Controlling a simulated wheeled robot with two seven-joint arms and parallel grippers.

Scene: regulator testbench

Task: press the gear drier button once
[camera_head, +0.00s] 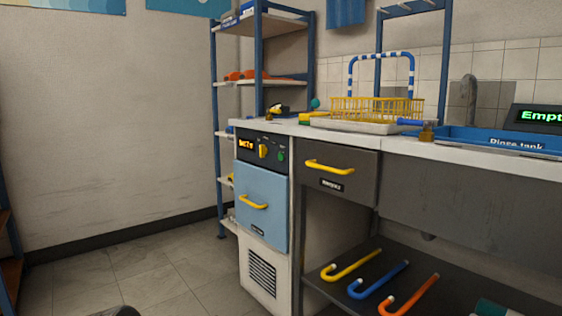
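The gear drier appears to be the unit at the left end of the counter, with a light blue front (262,187) and a white vented base. Its dark control panel (273,144) carries an orange lit display (246,145), a yellow knob (263,151) and a small green button (281,156) at the right. The front is shut and has a yellow handle (253,203). Its small label is too small to read. Neither of my grippers is in view, and nothing covers the panel.
A grey drawer (330,178) adjoins the drier on the right. A yellow rack (378,109) and a blue rinse tank (490,139) are on the counter. Coloured hooked tubes (378,280) lie on the lower shelf. A blue shelving unit (216,130) stands behind. The floor (150,265) at the left is clear.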

